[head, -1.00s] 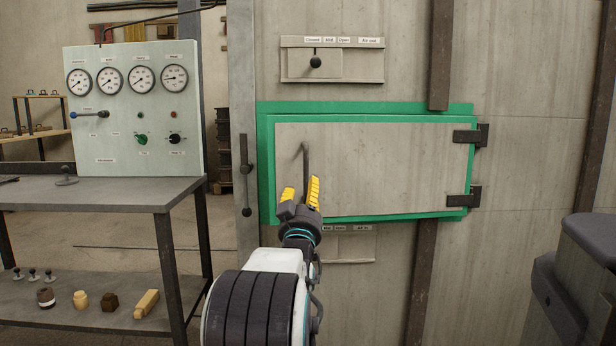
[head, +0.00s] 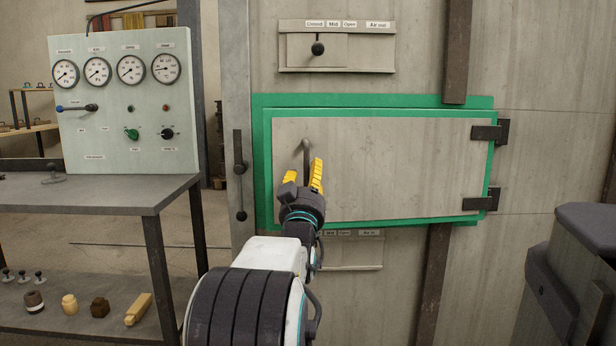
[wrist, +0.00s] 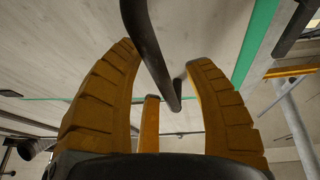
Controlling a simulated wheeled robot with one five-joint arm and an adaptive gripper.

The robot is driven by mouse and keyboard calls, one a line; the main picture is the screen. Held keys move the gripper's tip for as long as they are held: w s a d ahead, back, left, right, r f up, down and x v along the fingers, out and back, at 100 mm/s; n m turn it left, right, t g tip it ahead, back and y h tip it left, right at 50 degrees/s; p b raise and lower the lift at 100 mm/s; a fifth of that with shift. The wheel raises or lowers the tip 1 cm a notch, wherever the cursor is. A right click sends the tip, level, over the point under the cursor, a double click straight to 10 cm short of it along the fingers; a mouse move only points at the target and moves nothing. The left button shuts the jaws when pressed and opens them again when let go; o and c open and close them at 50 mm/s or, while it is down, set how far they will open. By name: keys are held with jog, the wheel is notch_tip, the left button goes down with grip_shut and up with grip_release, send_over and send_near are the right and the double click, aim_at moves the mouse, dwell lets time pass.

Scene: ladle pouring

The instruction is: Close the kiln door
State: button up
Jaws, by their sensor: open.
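The kiln door (head: 400,165) is a pale grey panel with a green edge, hinged on the right. It looks slightly ajar: its left side seems to stand a little proud of the green frame (head: 380,100). A dark bar handle (head: 306,148) is on the door's left part. My gripper (head: 303,170) is open in front of the handle, with yellow fingers pointing up at it. In the wrist view the handle (wrist: 150,45) runs between the two spread fingers. I cannot tell whether either finger touches it. The handle's lower part is hidden by my gripper in the head view.
A dark upright latch lever (head: 239,175) is on the post left of the door. A vent slider (head: 318,48) is above the door, another panel below. A bench (head: 100,190) with a gauge panel (head: 125,100) stands left. A dark-topped block (head: 580,240) is at lower right.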

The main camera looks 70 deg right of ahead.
jog(key=shift+o, duration=0.2)
grip_shut()
dwell(0.4)
